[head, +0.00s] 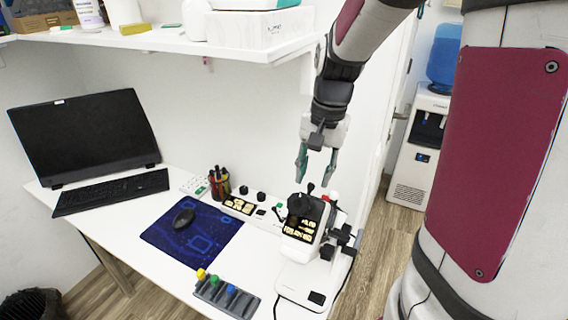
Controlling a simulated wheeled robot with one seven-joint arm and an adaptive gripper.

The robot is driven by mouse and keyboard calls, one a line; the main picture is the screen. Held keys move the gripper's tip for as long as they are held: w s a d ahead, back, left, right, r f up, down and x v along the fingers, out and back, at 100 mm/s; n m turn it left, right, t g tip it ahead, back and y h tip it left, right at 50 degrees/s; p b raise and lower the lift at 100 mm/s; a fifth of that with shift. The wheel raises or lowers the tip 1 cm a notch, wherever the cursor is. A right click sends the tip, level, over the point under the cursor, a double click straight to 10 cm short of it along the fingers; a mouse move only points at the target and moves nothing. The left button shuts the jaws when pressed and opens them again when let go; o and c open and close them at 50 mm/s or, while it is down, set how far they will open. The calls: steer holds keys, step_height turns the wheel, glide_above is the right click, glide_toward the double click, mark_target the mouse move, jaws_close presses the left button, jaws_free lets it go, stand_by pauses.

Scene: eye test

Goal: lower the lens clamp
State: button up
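A white bench instrument (297,284) with black parts stands at the right end of the desk. A black head (306,208) with a small knob or lever sits on its top. I cannot tell for sure which black part is the lens clamp. My gripper (315,170) points down just above this head. Its two greenish fingers are apart with nothing between them. The fingertips are close to the top of the black knob. I cannot tell whether they touch it.
A blue mouse pad (193,236) with a black mouse (184,218) lies left of the instrument. A rack with coloured knobs (227,294) lies at the desk's front edge. A monitor (83,136) and keyboard (112,192) stand left. A shelf (170,40) overhangs the desk.

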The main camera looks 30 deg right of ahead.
steer(key=shift+a+f, duration=0.1)
steer(key=shift+f, duration=1)
jaws_close()
steer(key=shift+w+d+f+b, duration=0.55)
steer(key=shift+w+d+f, duration=0.15)
steer(key=shift+d+f, duration=0.25)
jaws_free()
